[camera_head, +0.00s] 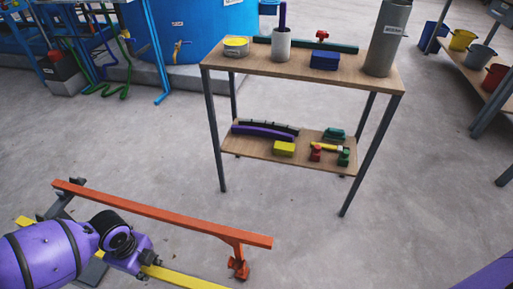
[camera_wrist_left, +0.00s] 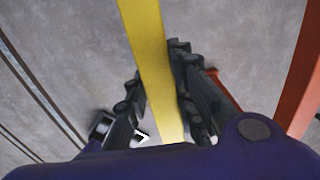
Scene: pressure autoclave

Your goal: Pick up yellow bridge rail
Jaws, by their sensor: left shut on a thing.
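The yellow bridge rail (camera_head: 188,279) is a long straight bar at the lower left of the head view, partly hidden behind my left arm. My left gripper (camera_head: 149,262) is shut on the rail. In the left wrist view the yellow rail (camera_wrist_left: 145,35) runs between the two dark fingers of the gripper (camera_wrist_left: 157,78), which sit on either side of it. I cannot tell whether the rail is clear of what lies under it. My right gripper is out of view.
An orange rail (camera_head: 165,212) with an end post runs just beyond the yellow one. A two-level table (camera_head: 300,70) holds cans, blocks and tools. A blue tank (camera_head: 190,30) stands at the back left, and a shelf with buckets (camera_head: 462,40) at the right. Open concrete floor lies between.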

